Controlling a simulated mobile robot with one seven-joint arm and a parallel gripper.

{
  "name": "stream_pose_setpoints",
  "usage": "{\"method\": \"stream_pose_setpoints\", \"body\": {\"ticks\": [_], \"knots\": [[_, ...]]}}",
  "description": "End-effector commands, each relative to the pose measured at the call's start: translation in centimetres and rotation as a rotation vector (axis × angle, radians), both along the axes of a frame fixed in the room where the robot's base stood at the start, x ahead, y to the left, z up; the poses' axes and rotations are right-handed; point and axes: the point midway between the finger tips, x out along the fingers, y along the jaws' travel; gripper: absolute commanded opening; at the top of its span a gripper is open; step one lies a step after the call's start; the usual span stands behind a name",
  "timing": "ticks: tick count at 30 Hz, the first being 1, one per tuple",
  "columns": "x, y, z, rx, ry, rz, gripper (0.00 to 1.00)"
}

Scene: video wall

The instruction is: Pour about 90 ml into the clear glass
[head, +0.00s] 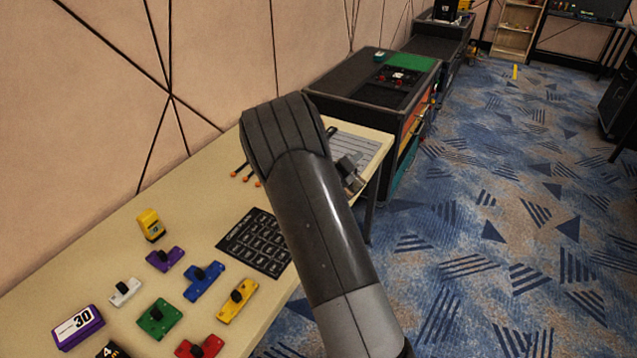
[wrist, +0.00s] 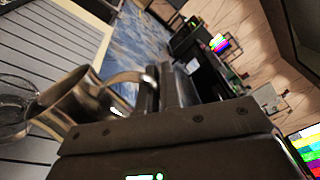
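A shiny metal jug (wrist: 80,105) shows at the left of the wrist view, its curved handle at my gripper (wrist: 152,92). My fingers appear closed on that handle. The clear glass (wrist: 14,108) is at the left edge of the wrist view, beside the jug and partly cut off. I cannot tell the level in either, or whether any liquid flows. In the head view my gripper (head: 350,172) shows only partly behind my arm, over the far end of the table; the jug and glass are hidden there.
The table (head: 110,265) holds a black grid mat (head: 256,243), a yellow object (head: 150,225), a purple 3D box (head: 78,328) and several coloured blocks with black knobs. A grey striped mat (head: 355,146) lies at the far end. A dark cabinet (head: 355,88) stands beyond; carpet is open at right.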

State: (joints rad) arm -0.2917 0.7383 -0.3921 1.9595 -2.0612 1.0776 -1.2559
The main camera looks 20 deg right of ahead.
Motion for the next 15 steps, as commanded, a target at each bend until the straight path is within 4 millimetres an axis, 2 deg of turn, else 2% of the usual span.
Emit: {"method": "stream_pose_setpoints", "body": {"ticks": [15], "knots": [[-1.3,-0.9,-1.9,0.105,-0.150,0.003,0.00]]}}
